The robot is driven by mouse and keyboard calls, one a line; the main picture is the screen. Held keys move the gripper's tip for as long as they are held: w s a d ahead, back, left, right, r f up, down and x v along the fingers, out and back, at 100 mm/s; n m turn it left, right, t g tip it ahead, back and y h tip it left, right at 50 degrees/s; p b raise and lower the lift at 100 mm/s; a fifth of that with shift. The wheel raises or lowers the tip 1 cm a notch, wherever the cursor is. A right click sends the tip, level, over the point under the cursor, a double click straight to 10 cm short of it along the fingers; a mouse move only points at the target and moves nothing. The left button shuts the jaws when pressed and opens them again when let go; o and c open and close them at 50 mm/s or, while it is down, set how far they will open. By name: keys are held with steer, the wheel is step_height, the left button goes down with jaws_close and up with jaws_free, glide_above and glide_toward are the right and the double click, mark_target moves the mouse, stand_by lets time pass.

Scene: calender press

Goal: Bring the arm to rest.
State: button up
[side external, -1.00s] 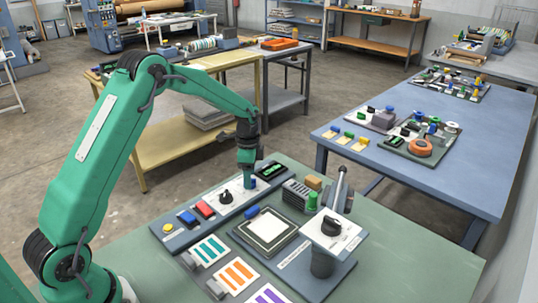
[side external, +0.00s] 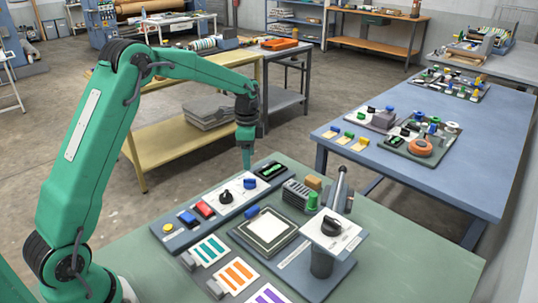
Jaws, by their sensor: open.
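My gripper (side external: 246,161) hangs at the end of my green arm, pointing down above the far edge of the green bench. It is open and empty. It is apart from the long control panel (side external: 178,239) below it. A small blue knob (side external: 250,183) on that panel shows just under the gripper, with clear space between them.
The panel also carries a red button (side external: 205,209), a blue button (side external: 187,217) and a black dial (side external: 226,197). A small press (side external: 322,262) with a black knob stands to the right, by a green cylinder (side external: 313,200). Striped cards (side external: 237,274) lie in front.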

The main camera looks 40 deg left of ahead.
steer(key=s+d+r+n+t, duration=0.1)
steer(key=s+d+r+n, duration=0.15)
steer(key=s+r, duration=0.4)
steer(key=s+d+r+n+t, duration=0.2)
steer(key=s+d+r, duration=0.1)
steer(key=s+r, duration=0.35)
steer(key=s+d+n+t, duration=0.1)
steer(key=s+d+n, duration=0.1)
steer(key=s, duration=0.6)
steer(key=s+d+r+n+t, duration=0.1)
steer(key=s+d+n, duration=0.1)
steer(key=s, duration=0.6)
steer(key=shift+s+d+n+t, duration=0.25)
steer(key=shift+s+n+t, duration=0.05)
steer(key=shift+n, duration=0.45)
steer(key=shift+w+r, duration=0.1)
